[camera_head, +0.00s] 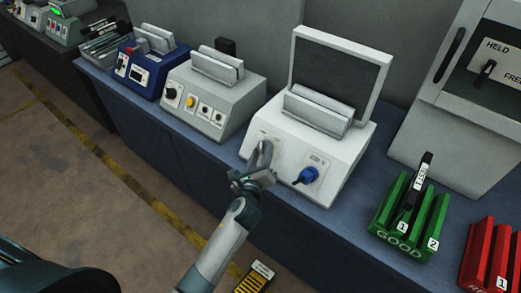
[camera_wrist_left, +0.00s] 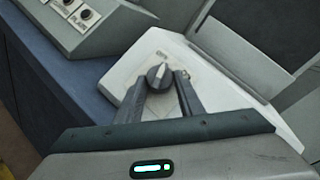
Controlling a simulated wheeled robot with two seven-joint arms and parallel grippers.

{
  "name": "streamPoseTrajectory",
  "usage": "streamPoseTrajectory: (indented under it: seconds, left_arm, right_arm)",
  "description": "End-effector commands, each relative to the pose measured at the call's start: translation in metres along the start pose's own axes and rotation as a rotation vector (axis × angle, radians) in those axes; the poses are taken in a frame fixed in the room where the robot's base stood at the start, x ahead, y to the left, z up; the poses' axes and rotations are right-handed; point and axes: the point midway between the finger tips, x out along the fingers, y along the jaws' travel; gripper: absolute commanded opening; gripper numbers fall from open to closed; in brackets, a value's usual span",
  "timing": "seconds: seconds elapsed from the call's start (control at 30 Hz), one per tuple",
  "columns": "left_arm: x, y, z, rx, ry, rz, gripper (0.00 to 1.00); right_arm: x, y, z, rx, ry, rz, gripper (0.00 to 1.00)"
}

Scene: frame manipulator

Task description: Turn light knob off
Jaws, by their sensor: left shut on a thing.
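The light knob (camera_wrist_left: 158,75) is a small dark round knob with a grey pointer, on the front of a white machine (camera_head: 340,148). A label that seems to read OFF is beside it in the left wrist view. My left gripper (camera_head: 262,156) reaches the left part of the machine's front panel. In the left wrist view the fingers of my left gripper (camera_wrist_left: 160,84) are on both sides of the knob and shut on it. In the head view the gripper hides the knob. My right gripper is not in view.
A blue knob (camera_head: 307,175) is right of my left gripper on the same panel. A grey machine (camera_head: 215,95) and a blue machine (camera_head: 145,68) stand to the left. A green rack (camera_head: 400,235) and a red rack (camera_head: 485,262) are to the right on the blue bench.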

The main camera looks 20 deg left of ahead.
Motion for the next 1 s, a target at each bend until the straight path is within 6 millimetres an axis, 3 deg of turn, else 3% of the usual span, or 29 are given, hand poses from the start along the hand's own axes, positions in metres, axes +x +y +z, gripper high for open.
streamPoseTrajectory:
  seconds: [0.33, 0.97, 1.0]
  left_arm:
    - [0.000, -0.007, 0.002, -0.188, -0.010, 0.141, 0.12]
    - [0.001, -0.006, 0.001, -0.243, -0.013, 0.181, 0.12]
    - [0.001, -0.006, 0.001, -0.243, -0.013, 0.181, 0.39]
  right_arm:
    - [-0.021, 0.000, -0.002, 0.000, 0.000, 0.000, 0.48]
    - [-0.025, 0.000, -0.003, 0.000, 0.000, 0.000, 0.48]
    - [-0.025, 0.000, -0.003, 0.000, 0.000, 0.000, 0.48]
